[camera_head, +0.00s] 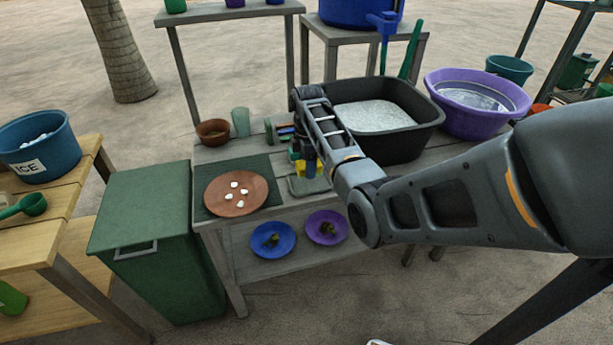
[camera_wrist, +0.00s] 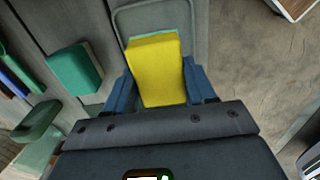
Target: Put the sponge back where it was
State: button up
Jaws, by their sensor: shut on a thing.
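The sponge (camera_wrist: 157,66) is a yellow block with a green layer showing along one edge. My gripper (camera_wrist: 161,88) is shut on it, with a blue finger on each side in the wrist view. In the head view, the yellow sponge (camera_head: 301,169) shows partly under my gripper (camera_head: 309,164). It is over a small grey-green tray (camera_head: 310,187) on the worktop, and the tray's rim also shows behind the sponge in the wrist view (camera_wrist: 199,22). I cannot tell whether the sponge touches the tray.
A plate (camera_head: 215,198) with several white pieces lies on a dark mat left of the tray. A brown bowl (camera_head: 212,132) and a green cup (camera_head: 241,122) stand behind. A black basin (camera_head: 410,140) is at right. A teal block (camera_wrist: 74,69) is beside the tray.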

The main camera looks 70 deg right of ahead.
aim_at(308, 183)
jog(key=shift+f, duration=2.1)
jog(key=shift+f, duration=0.15)
jog(key=o, duration=0.7)
jog(key=shift+o, duration=0.2)
